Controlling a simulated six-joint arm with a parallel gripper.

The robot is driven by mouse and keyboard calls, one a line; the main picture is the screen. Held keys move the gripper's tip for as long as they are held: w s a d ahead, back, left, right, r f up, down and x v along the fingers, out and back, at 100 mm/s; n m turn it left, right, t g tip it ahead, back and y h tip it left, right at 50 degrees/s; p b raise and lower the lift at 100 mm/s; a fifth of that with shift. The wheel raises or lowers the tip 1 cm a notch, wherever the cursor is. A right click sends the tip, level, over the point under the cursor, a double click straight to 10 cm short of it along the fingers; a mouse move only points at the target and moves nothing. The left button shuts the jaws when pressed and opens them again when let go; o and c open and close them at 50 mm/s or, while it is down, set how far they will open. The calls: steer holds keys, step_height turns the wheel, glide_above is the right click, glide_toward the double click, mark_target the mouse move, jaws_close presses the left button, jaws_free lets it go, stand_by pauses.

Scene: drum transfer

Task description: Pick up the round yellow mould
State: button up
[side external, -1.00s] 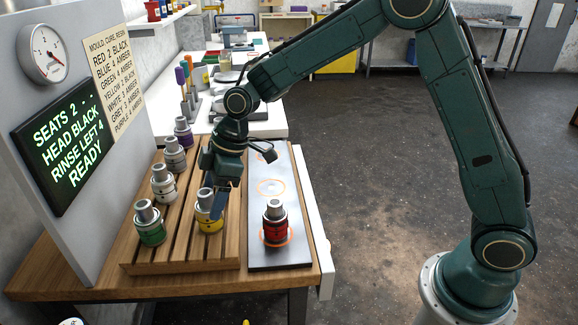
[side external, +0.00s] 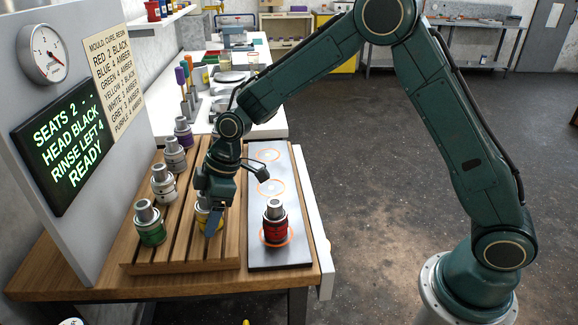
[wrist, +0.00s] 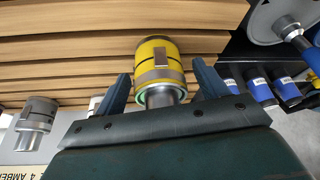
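The round yellow mould (side external: 203,222) stands on the slatted wooden rack, partly hidden behind my gripper in the side view. In the wrist view the yellow mould (wrist: 158,68) has a yellow body with dark bands and a grey metal neck. My gripper (side external: 212,222) is lowered over it. In the wrist view my gripper (wrist: 160,88) is open, with one blue finger on each side of the mould's neck. Gaps show between the fingers and the neck.
On the wooden rack (side external: 180,262) stand green (side external: 151,230), white (side external: 164,186), grey (side external: 175,158) and purple (side external: 183,132) moulds. A red mould (side external: 275,228) stands on the dark plate (side external: 265,258) to the right, on an orange ring. The plate's two farther rings are empty.

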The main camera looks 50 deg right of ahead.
steer(key=c, duration=1.2)
steer(key=shift+r, duration=0.15)
step_height(320, 180, up, 20)
stand_by(0.4)
